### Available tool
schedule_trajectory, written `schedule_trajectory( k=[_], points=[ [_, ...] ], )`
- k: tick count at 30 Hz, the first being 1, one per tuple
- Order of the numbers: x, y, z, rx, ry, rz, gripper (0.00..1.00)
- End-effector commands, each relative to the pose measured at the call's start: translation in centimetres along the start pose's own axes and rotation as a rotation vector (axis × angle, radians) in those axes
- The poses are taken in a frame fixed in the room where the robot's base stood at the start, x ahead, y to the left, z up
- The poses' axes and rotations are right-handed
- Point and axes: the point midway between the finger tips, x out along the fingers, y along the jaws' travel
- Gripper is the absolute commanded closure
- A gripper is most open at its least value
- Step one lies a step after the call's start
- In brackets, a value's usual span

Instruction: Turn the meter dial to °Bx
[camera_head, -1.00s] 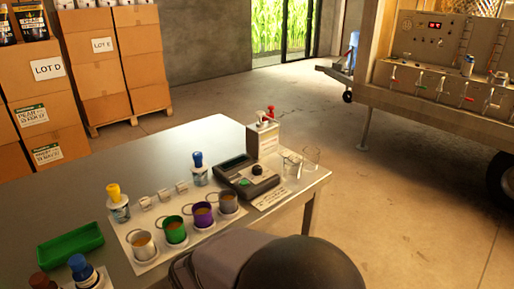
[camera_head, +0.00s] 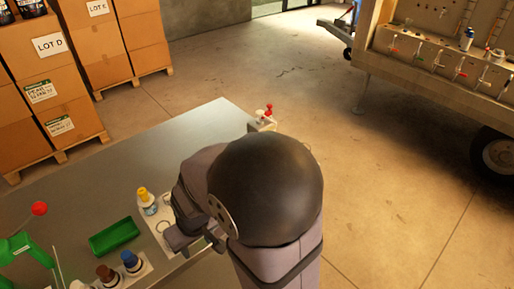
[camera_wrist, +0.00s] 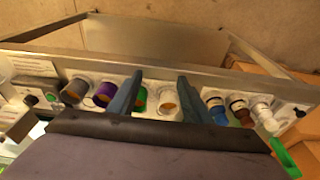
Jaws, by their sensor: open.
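The meter (camera_wrist: 42,92) is at the left edge of the wrist view, partly cut off, with a small round dark knob (camera_wrist: 31,100) on its face. The dial's markings are too small to read. In the head view my arm hides the meter. My gripper (camera_wrist: 157,98) is open and empty. Its two dark fingers reach over the row of cups, to the right of the meter in the wrist view and apart from it. Whether the fingers touch a cup cannot be told.
A yellow-capped bottle (camera_head: 147,203) and green tray (camera_head: 113,238) are on the table. A red-topped dispenser (camera_head: 264,119) stands at the far corner.

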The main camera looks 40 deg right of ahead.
Motion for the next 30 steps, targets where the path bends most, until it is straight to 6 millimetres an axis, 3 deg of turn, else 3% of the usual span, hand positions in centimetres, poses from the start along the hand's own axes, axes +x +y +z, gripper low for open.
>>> schedule_trajectory(
  k=[1,2,11,18,24,30],
  points=[
    [-1.8,0.3,-1.5,0.010,0.003,0.002,0.55],
    [-2.3,0.7,-2.6,0.022,0.004,0.005,0.55],
    [-1.1,5.6,-11.2,0.135,-0.035,0.027,0.55],
    [-0.3,11.9,-17.5,0.245,-0.077,0.044,0.55],
    [0.5,17.9,-20.8,0.336,-0.110,0.054,0.55],
    [1.3,23.9,-22.1,0.428,-0.141,0.062,0.55]
  ],
)
